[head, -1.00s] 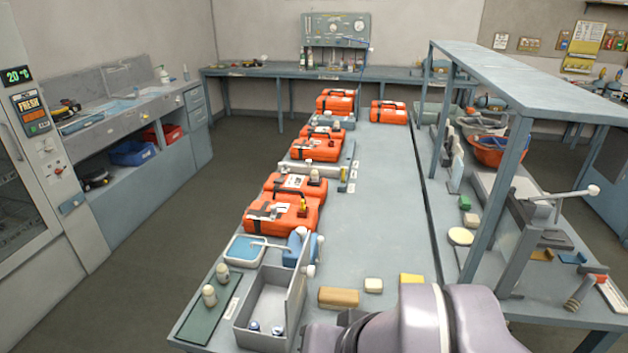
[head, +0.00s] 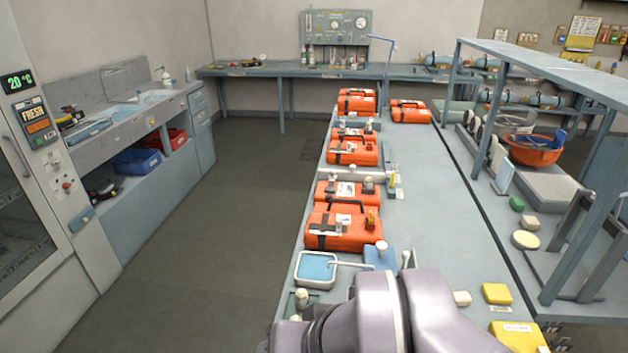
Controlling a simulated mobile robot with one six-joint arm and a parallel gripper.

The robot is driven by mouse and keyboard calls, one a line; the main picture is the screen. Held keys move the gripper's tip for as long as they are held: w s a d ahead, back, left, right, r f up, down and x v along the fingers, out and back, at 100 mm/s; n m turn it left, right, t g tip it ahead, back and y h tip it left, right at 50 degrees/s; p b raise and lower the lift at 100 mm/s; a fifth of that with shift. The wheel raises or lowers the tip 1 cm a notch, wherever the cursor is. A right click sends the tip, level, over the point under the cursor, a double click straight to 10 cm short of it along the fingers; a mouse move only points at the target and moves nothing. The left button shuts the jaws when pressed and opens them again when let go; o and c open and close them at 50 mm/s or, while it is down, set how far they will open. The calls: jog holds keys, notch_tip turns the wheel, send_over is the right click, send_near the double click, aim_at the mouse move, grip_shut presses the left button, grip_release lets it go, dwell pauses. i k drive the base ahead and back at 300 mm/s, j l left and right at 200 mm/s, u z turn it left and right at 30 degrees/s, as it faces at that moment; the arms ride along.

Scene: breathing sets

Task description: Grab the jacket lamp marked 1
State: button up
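I cannot make out a jacket lamp marked 1, and no number 1 can be read at this distance. A small pale-capped item (head: 302,298) stands at the near left of the long bench, partly behind my arm. Orange cases (head: 345,232) with dark straps line the bench's left side, with small fittings on and beside them. My grey-purple arm covers the near end of the bench and hides what lies behind it. My gripper is not visible.
The long bench (head: 430,215) has clear surface right of the cases. A blue-lined tray (head: 316,268) sits near its left edge. Yellow blocks (head: 497,293) lie at the near right. A raised shelf frame (head: 545,70) stands on the right. Floor (head: 230,220) is open to the left.

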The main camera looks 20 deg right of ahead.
aim_at(368, 182)
jog(key=i+j, duration=0.35)
jog(key=i+j+z, duration=0.1)
jog(key=i+j, duration=0.25)
jog(key=j, duration=0.15)
jog(key=i+j, duration=0.35)
jog(key=i+j+z, duration=0.1)
jog(key=i+j, duration=0.2)
jog(key=j, duration=0.25)
jog(key=i+l+z, duration=0.2)
jog(key=z, duration=0.25)
jog(key=i+z, duration=0.65)
jog(key=z, duration=0.25)
jog(key=i+z, duration=0.3)
jog(key=z, duration=0.15)
jog(key=i+j+z, duration=0.25)
jog(key=z, duration=0.15)
jog(key=i+j+z, duration=0.2)
jog(key=z, duration=0.25)
jog(key=i+j+z, duration=0.15)
jog(key=j+z, duration=0.3)
jog(key=i+j+z, duration=0.1)
jog(key=j+z, duration=0.35)
